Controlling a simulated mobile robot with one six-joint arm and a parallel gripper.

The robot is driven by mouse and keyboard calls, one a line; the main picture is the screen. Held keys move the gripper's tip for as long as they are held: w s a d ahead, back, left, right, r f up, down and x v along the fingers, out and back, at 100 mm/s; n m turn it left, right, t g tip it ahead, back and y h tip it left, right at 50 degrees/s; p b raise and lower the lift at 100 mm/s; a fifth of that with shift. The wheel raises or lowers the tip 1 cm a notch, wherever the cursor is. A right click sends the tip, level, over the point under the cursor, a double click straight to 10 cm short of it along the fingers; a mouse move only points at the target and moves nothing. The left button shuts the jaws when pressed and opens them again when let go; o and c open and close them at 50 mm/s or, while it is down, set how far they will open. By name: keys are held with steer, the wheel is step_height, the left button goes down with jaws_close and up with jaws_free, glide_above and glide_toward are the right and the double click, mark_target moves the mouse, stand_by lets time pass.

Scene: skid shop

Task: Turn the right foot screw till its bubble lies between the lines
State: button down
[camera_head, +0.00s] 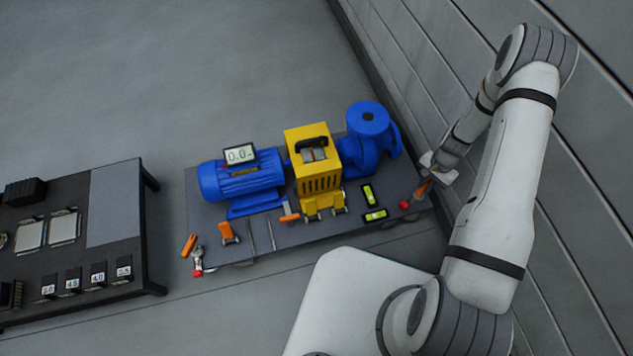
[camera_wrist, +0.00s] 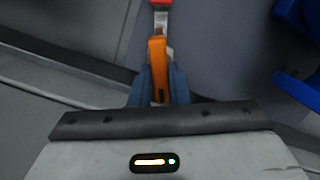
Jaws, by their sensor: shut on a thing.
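My gripper (camera_head: 430,180) is at the right end of the skid (camera_head: 285,240), shut on an orange handle (camera_head: 421,190). In the wrist view the fingers (camera_wrist: 158,90) clasp this handle (camera_wrist: 157,62) from both sides. A grey metal shank (camera_wrist: 161,22) runs from it to a red part (camera_wrist: 160,3) at the top edge, cut off by the frame. The right foot screw seems to be the red knob (camera_head: 404,205) at the skid's right corner. Two yellow-green levels (camera_head: 369,194) (camera_head: 376,215) lie beside it. Their bubbles are too small to read against the lines.
A blue motor (camera_head: 245,178), yellow guard (camera_head: 318,180) and blue pump (camera_head: 368,140) stand on the skid. Another red part (camera_head: 197,272) and an orange tool (camera_head: 189,245) lie at its left corner. A ribbed wall (camera_head: 420,60) is close on the right. A dark table (camera_head: 115,200) stands left.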

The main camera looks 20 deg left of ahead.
steer(key=shift+n, duration=1.4)
steer(key=shift+n+h, duration=0.3)
steer(key=shift+n, duration=0.6)
steer(key=c, duration=1.2)
jaws_free()
steer(key=shift+c, duration=0.2)
steer(key=shift+r, duration=0.1)
steer(key=shift+r+p, duration=2.05)
steer(key=shift+r, duration=1.35)
